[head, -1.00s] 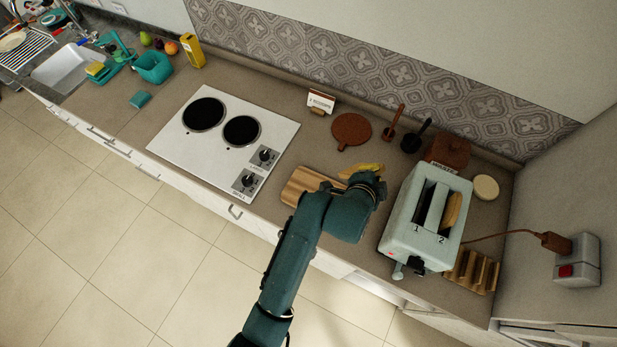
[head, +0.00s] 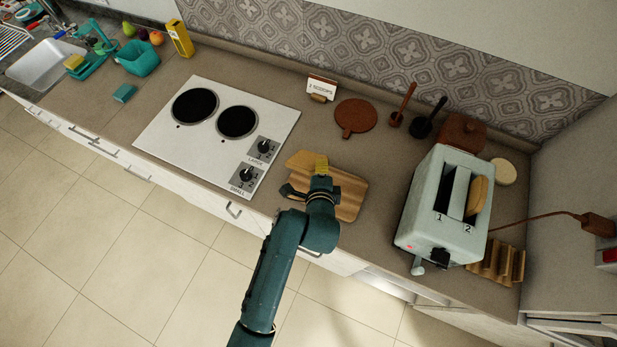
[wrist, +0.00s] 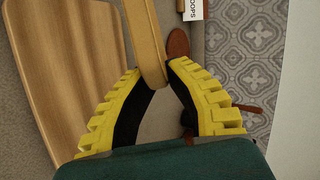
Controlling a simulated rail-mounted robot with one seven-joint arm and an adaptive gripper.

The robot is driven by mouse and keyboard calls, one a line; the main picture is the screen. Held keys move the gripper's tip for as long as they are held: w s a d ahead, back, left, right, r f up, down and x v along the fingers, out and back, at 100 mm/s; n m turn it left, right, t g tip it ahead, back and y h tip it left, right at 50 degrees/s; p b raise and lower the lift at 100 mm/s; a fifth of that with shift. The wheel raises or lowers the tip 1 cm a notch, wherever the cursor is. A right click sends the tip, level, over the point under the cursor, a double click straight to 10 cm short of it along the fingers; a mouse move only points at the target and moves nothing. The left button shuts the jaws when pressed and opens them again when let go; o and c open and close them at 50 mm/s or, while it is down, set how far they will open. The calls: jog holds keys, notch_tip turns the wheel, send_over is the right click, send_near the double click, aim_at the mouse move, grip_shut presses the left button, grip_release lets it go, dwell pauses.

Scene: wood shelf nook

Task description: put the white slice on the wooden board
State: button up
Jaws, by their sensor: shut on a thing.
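My gripper (head: 320,163) is over the wooden board (head: 350,198). In the wrist view its yellow-backed fingers (wrist: 157,74) are closed on a flat tan slice (wrist: 144,35), seen edge-on. In the head view this slice (head: 303,160) shows as a light tan piece at the board's upper left. It looks tan rather than white. The board also fills the left of the wrist view (wrist: 70,85). I cannot tell whether the slice touches the board.
The toaster (head: 430,225) stands right of the board, with a tan slice (head: 478,195) in slot 2. A wooden rack (head: 497,263) is beside it. A pale round piece (head: 503,172) lies behind it. The cooktop (head: 215,135) is left, and a brown round board (head: 355,115) behind.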

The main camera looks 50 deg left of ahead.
notch_tip(320, 180, down, 6)
jog(key=b, duration=0.3)
jog(key=shift+b, duration=0.3)
jog(key=shift+r, duration=0.1)
jog(key=o, duration=0.5)
jog(key=shift+o, duration=0.2)
